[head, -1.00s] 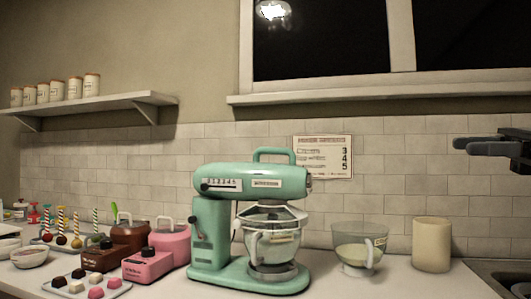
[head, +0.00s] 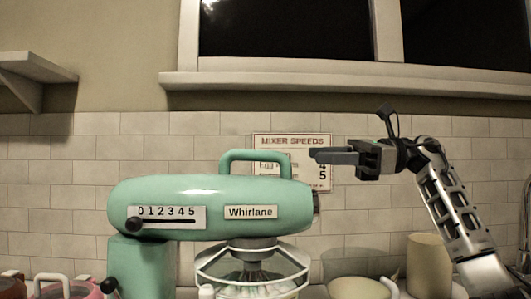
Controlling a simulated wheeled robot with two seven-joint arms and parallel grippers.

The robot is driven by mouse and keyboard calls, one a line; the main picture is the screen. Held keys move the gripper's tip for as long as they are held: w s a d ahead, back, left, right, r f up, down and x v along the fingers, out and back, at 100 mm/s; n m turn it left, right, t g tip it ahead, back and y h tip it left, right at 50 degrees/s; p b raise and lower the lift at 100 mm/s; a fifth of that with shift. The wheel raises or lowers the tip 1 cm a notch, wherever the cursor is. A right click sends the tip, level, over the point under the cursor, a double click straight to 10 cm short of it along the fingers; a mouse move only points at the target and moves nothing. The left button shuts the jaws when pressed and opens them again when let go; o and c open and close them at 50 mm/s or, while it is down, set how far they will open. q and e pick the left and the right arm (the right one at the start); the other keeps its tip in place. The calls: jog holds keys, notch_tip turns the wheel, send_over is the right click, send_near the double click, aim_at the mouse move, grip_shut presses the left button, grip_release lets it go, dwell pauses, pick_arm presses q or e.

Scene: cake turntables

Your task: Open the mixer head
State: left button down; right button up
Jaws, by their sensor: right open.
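The mint-green mixer head (head: 215,190) lies level on its stand, with a speed scale and a "Whirlane" label on its side. A loop handle (head: 262,155) rises from its top, towards the right end. The mixer bowl (head: 255,268) sits below, cut off by the bottom edge. My right gripper (head: 318,156) is open and empty. Its fingers point left, close to the right of the handle in the picture; I cannot tell the gap in depth. My left gripper is out of view.
A "Mixer Speeds" sign (head: 291,141) hangs on the tiled wall behind the handle. A clear jug (head: 348,268) and a cream canister (head: 430,265) stand right of the mixer. Pink and brown containers (head: 65,287) stand at lower left. A window ledge (head: 300,83) runs above.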

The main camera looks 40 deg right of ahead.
aim_at(269, 155)
jog(key=p+x, duration=0.2)
jog(key=x, duration=0.8)
jog(key=shift+w+a+p, duration=0.2)
jog(key=shift+w+p, duration=0.15)
jog(key=shift+p, duration=0.05)
grip_shut()
